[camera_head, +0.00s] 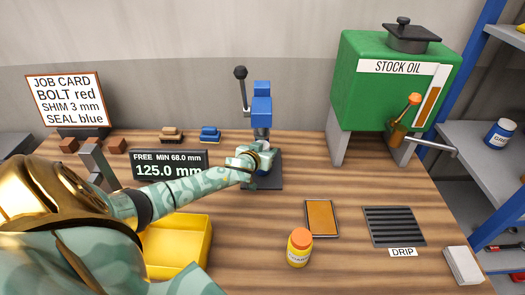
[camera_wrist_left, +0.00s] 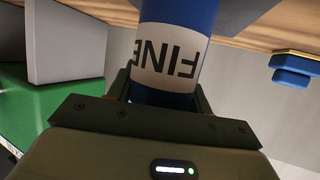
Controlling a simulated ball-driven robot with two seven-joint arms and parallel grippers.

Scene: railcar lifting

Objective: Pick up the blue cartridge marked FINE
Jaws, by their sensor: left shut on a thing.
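The blue cartridge (camera_wrist_left: 178,50) has a white label reading FINE, which appears upside down in the left wrist view. It stands between the fingers of my left gripper (camera_wrist_left: 160,92), which is shut on it. In the head view my left gripper (camera_head: 258,160) is at the blue press (camera_head: 261,108) near the middle of the table. There the gripper and arm hide most of the cartridge. I cannot tell whether the cartridge touches the press. My right gripper is not in view.
A yellow bin (camera_head: 178,245) is beside my left arm. An orange-capped bottle (camera_head: 299,248), a tray (camera_head: 321,218) and a drip grate (camera_head: 394,226) lie to the right. A green stock oil tank (camera_head: 375,100) stands at the back right. A readout (camera_head: 169,164) shows 125.0 mm.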

